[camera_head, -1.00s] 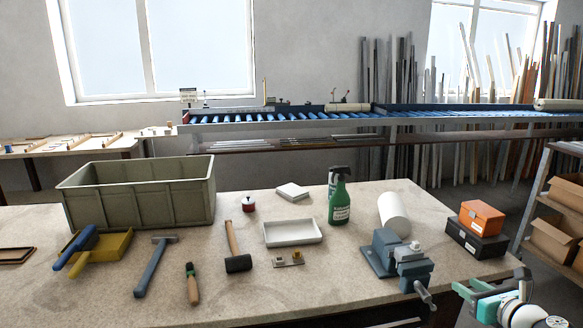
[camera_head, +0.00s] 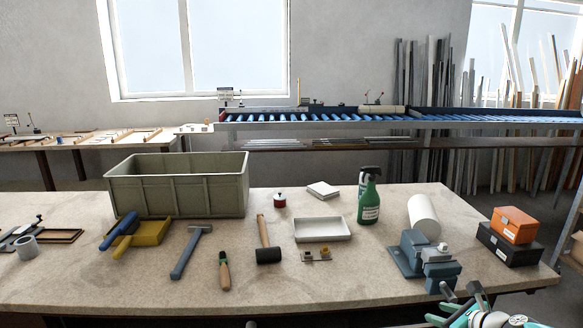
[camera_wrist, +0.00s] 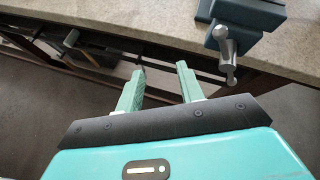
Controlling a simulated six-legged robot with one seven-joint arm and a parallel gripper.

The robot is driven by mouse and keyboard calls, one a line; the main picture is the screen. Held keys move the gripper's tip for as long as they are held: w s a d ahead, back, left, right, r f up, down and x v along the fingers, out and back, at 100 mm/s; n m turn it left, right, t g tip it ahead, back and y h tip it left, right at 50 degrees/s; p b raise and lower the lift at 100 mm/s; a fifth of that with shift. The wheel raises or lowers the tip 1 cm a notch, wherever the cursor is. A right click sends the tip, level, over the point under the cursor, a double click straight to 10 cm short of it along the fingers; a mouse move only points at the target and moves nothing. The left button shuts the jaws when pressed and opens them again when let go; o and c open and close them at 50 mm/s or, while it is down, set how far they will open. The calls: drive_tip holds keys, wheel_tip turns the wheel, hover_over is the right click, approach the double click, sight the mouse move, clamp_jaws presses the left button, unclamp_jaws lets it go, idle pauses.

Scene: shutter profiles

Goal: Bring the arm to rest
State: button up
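My gripper (camera_wrist: 160,88) shows in the wrist view with its two pale green fingers apart and nothing between them. It is in front of the workbench's front edge, with floor and the bench underframe beyond the fingers. In the head view, part of my arm and gripper (camera_head: 462,312) shows at the bottom right, just in front of the bench, below the blue-grey vise (camera_head: 428,262). The vise also shows at the top right of the wrist view (camera_wrist: 240,18), its handle hanging over the bench edge, apart from the fingers.
The workbench (camera_head: 330,285) holds a grey-green crate (camera_head: 180,190), hammer (camera_head: 190,252), mallet (camera_head: 266,245), white tray (camera_head: 321,229), green spray bottle (camera_head: 368,200), white roll (camera_head: 424,216) and orange box (camera_head: 514,225). A roller conveyor (camera_head: 340,117) stands behind. The bench's front strip is mostly clear.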

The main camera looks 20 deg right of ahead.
drive_tip(key=w+a+f+n+g+y, duration=0.1)
drive_tip(key=a+f+n+g, duration=0.3)
drive_tip(key=a, duration=0.4)
drive_tip(key=w+a+f+n+g+y, duration=0.1)
drive_tip(key=a+f+n+g, duration=0.25)
drive_tip(key=a+n, duration=0.4)
drive_tip(key=s+a+r+n+h, duration=0.1)
drive_tip(key=s+a+r+n, duration=0.5)
drive_tip(key=a+r+n, duration=0.4)
drive_tip(key=s+a+r+n+t+h, duration=0.1)
drive_tip(key=s+a+r+n, duration=0.5)
drive_tip(key=a+r+n, duration=0.4)
drive_tip(key=shift+s+a+r+n+h, duration=0.25)
drive_tip(key=shift+s+r+n+h, duration=0.15)
drive_tip(key=shift+r+n, duration=0.2)
